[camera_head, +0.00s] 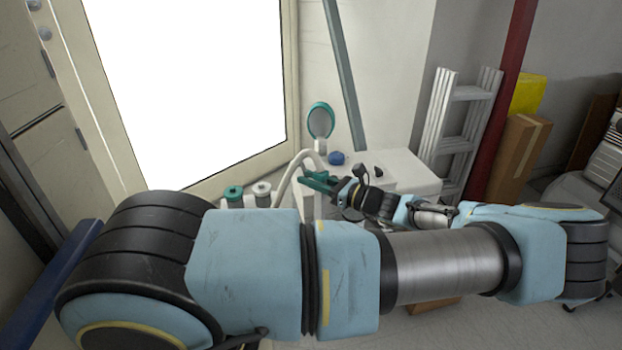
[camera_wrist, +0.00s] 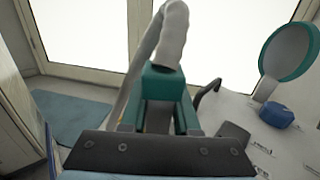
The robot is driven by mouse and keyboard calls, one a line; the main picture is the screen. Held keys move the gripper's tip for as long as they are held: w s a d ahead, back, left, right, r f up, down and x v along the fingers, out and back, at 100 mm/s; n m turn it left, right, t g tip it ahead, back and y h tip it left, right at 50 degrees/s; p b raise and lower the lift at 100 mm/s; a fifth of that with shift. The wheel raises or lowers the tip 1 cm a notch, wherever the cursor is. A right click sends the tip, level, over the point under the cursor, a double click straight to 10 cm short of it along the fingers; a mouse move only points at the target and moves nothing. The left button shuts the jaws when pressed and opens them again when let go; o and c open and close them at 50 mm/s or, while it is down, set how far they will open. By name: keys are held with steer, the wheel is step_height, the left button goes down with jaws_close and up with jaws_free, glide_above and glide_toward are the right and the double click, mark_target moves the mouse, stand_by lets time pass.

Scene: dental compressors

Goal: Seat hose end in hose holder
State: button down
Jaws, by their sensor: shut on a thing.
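My gripper (camera_head: 322,181) is at the white cabinet's left end. In the wrist view my gripper (camera_wrist: 160,118) is shut on the teal hose end (camera_wrist: 163,78). A pale grey hose (camera_wrist: 172,38) rises from the hose end and bends over to the left; it also shows as an arc in the head view (camera_head: 287,177). The hose end is above or beside the cabinet top; I cannot tell whether it touches anything. I cannot clearly make out the hose holder. A dark curved piece (camera_wrist: 207,92) shows just right of the gripper. My arm hides the lower cabinet front.
The white cabinet top (camera_head: 405,170) carries a blue round object (camera_head: 337,158) and a teal-rimmed round disc (camera_head: 321,120). Two canisters, one teal-capped (camera_head: 233,195) and one grey-capped (camera_head: 262,190), stand left. A ladder (camera_head: 460,120) and red post (camera_head: 503,90) are right.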

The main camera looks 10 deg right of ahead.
steer(key=shift+f, duration=0.15)
steer(key=shift+f+b, duration=0.65)
steer(key=shift+f, duration=0.95)
steer(key=shift+f+b, duration=0.55)
steer(key=shift+f, duration=0.55)
steer(key=c, duration=0.6)
jaws_free()
steer(key=v, duration=1)
steer(key=shift+s+d, duration=0.25)
steer(key=shift+d, duration=0.05)
